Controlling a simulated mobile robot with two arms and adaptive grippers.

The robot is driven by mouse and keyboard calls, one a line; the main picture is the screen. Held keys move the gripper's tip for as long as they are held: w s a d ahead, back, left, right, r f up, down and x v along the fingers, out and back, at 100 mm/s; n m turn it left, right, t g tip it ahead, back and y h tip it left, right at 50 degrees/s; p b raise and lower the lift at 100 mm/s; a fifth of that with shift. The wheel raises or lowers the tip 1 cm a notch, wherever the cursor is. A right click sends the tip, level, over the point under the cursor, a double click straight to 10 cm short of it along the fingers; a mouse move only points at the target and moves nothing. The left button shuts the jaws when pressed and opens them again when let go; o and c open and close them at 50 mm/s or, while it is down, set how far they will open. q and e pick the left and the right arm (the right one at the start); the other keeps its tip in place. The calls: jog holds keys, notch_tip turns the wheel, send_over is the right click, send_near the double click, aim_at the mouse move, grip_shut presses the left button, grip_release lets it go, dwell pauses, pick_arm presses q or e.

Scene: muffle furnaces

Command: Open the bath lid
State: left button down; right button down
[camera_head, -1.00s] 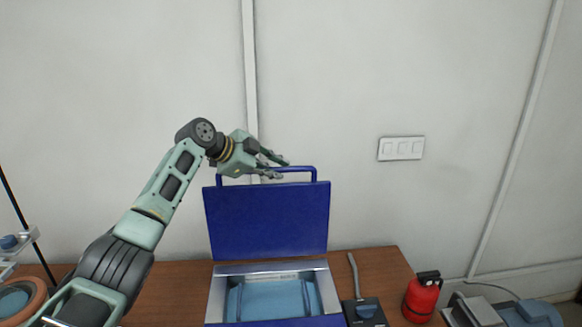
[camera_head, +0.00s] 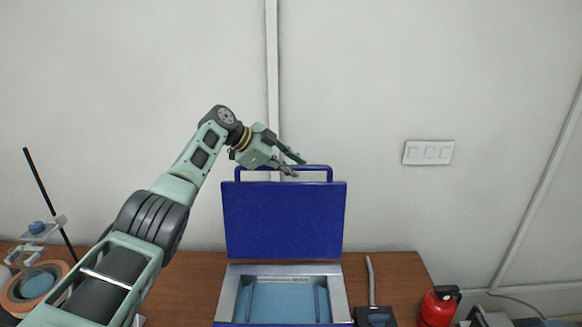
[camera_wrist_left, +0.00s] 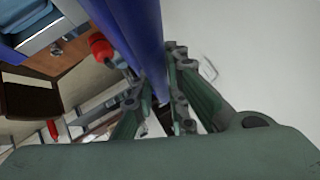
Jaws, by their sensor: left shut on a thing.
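The blue bath lid (camera_head: 284,222) stands upright at the back of the bath, so the bath is open. Its blue handle (camera_head: 318,168) runs along the top edge. My left gripper (camera_head: 293,165) is shut on this handle near its middle, its fingers pointing right. In the left wrist view, a blue bar (camera_wrist_left: 150,45) passes between the gripper's fingers (camera_wrist_left: 158,100). The metal bath body (camera_head: 232,292) sits on the table below, with a light blue inside (camera_head: 282,303). My right gripper is not in view.
The brown table (camera_head: 400,280) stands against a white wall (camera_head: 400,60) close behind the lid. A red extinguisher-like bottle (camera_head: 437,308) and a dark device (camera_head: 376,316) are right of the bath. A stand with a rod (camera_head: 48,200) is at the left.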

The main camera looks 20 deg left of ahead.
pick_arm(q)
jog(key=shift+s+f, duration=0.15)
jog(key=shift+f, duration=0.15)
jog(key=c, duration=2)
grip_release()
jog(key=shift+o, duration=1.4)
jog(key=shift+w+r, duration=0.1)
jog(key=shift+w, duration=0.1)
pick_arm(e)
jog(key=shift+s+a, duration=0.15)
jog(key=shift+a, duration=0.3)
pick_arm(q)
jog(key=shift+r, duration=0.1)
jog(key=shift+s+a+r, duration=0.1)
jog(key=shift+s, duration=0.05)
jog(key=v, duration=1.1)
jog(key=shift+a, duration=0.15)
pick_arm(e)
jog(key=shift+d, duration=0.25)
pick_arm(q)
jog(key=shift+s+r, duration=0.1)
jog(key=shift+r, duration=0.05)
